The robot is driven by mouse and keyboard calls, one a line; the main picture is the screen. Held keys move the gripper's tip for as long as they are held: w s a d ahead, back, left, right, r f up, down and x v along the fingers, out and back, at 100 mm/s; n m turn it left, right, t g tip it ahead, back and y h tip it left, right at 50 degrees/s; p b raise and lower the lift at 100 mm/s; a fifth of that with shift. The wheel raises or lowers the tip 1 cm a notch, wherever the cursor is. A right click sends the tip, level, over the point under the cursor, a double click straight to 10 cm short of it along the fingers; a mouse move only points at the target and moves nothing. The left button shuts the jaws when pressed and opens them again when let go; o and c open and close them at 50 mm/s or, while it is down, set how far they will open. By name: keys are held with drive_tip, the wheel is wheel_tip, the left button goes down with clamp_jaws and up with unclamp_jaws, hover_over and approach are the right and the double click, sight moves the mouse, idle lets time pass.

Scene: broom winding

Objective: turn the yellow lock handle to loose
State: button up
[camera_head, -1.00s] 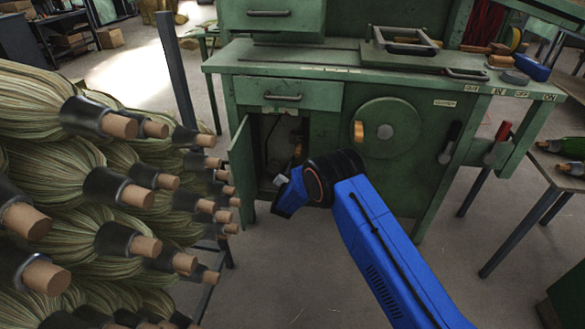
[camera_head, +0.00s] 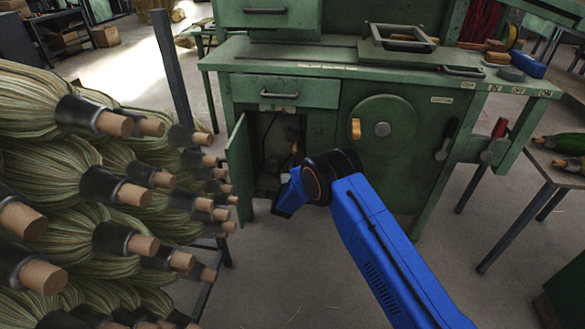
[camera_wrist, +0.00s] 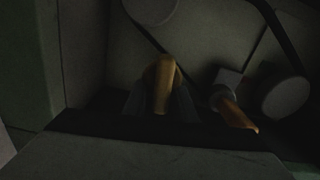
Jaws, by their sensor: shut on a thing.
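A yellow handle (camera_wrist: 165,85) stands upright in the middle of the wrist view, inside a dim compartment. My gripper (camera_wrist: 162,102) is shut on it, with one dark finger on each side. A second, more orange handle (camera_wrist: 236,113) on a small grey block sits to the right, tilted and apart from the gripper. In the head view, my blue wrist reaches to the open lower cabinet (camera_head: 268,150) of the green bench. An orange handle (camera_head: 295,148) shows inside it. My fingertips and the held handle are hidden there. I cannot read any lock marking.
The cabinet door (camera_head: 238,180) stands open on the left. A round green wheel (camera_head: 382,130) with an orange knob (camera_head: 355,129) is right of the opening. Stacked brooms (camera_head: 105,190) crowd the left side. Round grey parts (camera_wrist: 285,96) and a dark cable lie near the gripper.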

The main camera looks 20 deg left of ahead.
drive_tip(key=shift+s+a+f+m, duration=0.1)
drive_tip(key=shift+f+m, duration=0.1)
drive_tip(key=shift+m, duration=0.3)
drive_tip(key=o, duration=0.8)
drive_tip(key=v, duration=1.7)
drive_tip(key=shift+s, duration=0.15)
